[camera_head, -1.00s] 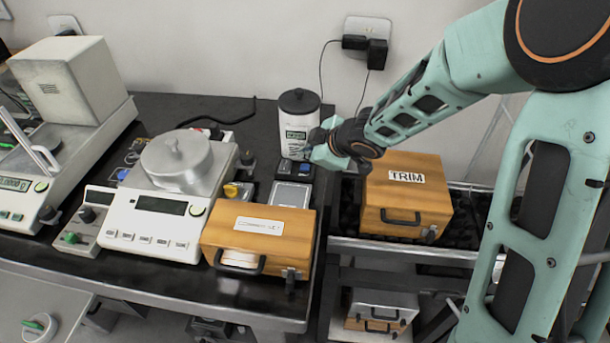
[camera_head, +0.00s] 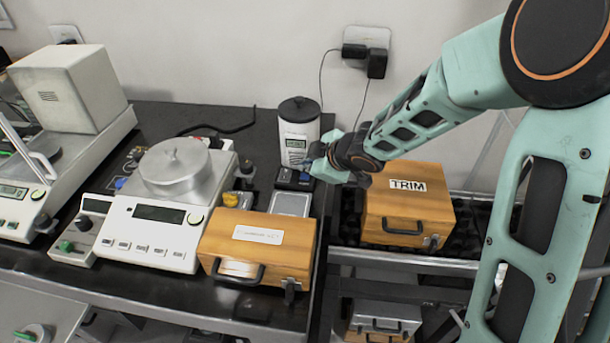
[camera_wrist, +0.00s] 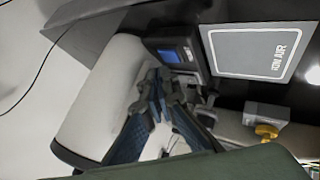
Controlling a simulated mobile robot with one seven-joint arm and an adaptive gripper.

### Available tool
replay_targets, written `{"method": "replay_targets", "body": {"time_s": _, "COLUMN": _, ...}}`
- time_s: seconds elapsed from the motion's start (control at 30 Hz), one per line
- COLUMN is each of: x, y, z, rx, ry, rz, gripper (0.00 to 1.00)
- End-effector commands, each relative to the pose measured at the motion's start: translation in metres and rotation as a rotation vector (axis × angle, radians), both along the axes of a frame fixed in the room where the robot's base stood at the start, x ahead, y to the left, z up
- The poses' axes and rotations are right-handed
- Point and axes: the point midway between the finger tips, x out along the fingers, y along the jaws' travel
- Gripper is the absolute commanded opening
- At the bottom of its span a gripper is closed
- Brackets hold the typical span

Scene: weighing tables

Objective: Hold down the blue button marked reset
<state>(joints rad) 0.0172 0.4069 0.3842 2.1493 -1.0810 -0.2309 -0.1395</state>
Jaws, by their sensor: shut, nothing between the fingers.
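A small black box with a blue button (camera_head: 305,178) sits behind a grey plate, next to a white canister. In the wrist view the blue button (camera_wrist: 176,54) shows on the box, just beyond my fingertips. I cannot read a reset mark on it. A second small blue spot (camera_head: 121,183) lies left of the balance, also unreadable. My gripper (camera_head: 316,163) is shut and empty, beside the canister and close to the black box. In the wrist view its fingertips (camera_wrist: 158,82) appear just short of the box; I cannot tell whether they touch it.
The white canister (camera_head: 299,137) stands close against the gripper. The grey plate (camera_head: 290,203) lies in front of the box. A wooden case (camera_head: 257,245) is nearer, a TRIM case (camera_head: 405,205) is at right, and a balance (camera_head: 152,235) is at left.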

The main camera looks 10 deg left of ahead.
Motion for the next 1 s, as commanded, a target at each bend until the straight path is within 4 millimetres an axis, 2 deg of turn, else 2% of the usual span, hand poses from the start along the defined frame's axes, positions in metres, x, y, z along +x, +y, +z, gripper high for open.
{"method": "replay_targets", "body": {"time_s": 0.57, "x": 0.0000, "y": 0.0000, "z": -0.0004, "rx": 0.000, "ry": 0.000, "rz": 0.000, "gripper": 0.00}}
{"method": "replay_targets", "body": {"time_s": 1.0, "x": 0.0000, "y": 0.0001, "z": -0.0086, "rx": 0.000, "ry": 0.000, "rz": 0.000, "gripper": 0.00}}
